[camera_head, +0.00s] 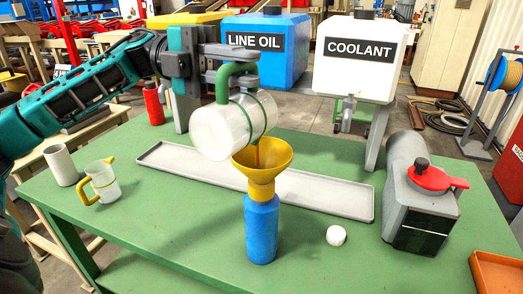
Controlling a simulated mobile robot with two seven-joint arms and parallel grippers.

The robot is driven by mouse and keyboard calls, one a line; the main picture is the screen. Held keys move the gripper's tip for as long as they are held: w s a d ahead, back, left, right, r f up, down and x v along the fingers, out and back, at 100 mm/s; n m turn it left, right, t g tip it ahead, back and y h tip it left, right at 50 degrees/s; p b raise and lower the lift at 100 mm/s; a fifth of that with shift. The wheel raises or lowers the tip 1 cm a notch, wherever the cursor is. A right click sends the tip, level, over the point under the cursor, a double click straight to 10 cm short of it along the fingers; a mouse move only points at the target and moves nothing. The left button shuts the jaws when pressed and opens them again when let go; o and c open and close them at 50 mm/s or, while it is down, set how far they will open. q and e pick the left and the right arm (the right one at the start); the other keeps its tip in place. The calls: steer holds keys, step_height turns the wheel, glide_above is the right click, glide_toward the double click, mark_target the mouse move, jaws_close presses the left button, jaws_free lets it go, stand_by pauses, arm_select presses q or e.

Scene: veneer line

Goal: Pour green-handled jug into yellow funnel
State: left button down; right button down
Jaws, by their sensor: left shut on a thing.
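The green-handled jug (222,128) is a whitish translucent vessel with green bands, tipped on its side above the funnel. My left gripper (232,70) is shut on its green handle. The jug's mouth is low and over the yellow funnel (263,166), and a brownish streak shows between the mouth and the funnel. The funnel stands upright in the neck of a blue bottle (262,230) on the green table. My right gripper is not in view.
A yellow-handled jug (103,182) and a white cup (61,166) stand at the left. A long grey tray (330,196) lies behind the bottle. A white cap (336,236) and a grey machine with a red lid (425,190) are at the right. Tanks marked LINE OIL (270,65) and COOLANT (358,75) stand behind.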

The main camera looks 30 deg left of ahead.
arm_select(q)
steer(key=shift+w+r+n, duration=0.15)
steer(key=shift+w+n, duration=0.15)
steer(key=shift+w, duration=0.1)
steer(key=shift+s+d+f+m, duration=0.1)
steer(key=shift+s+f+m, duration=0.1)
steer(key=shift+s+m, duration=0.3)
steer(key=shift+s+f+m, duration=0.15)
steer(key=shift+s+m, duration=0.25)
steer(key=shift+s, duration=0.15)
